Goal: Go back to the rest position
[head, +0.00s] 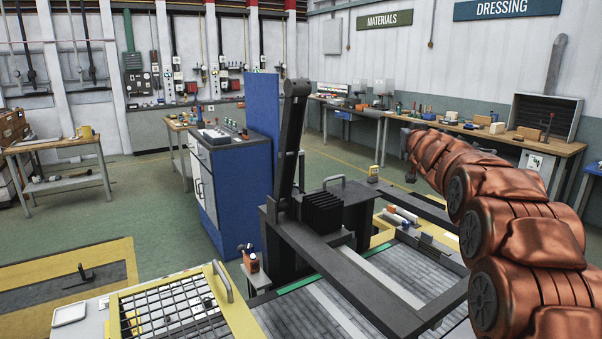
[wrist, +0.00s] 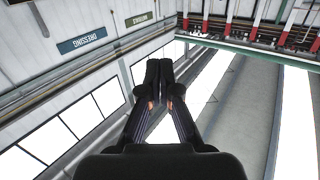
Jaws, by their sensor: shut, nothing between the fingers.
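My gripper (wrist: 159,66) shows in the wrist view with its two dark fingers together, shut and empty. It points up toward the wall and ceiling, with no object close to it. In the head view my copper-coloured arm rises on the right side and bends back toward the middle. The gripper itself cannot be made out clearly there.
A dark machine frame with an upright lever (head: 289,140) stands in front of me. A blue cabinet (head: 225,190) is behind it to the left. A metal grid with a yellow frame (head: 175,310) is at lower left. Workbenches (head: 470,130) line the back right; green floor is open at left.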

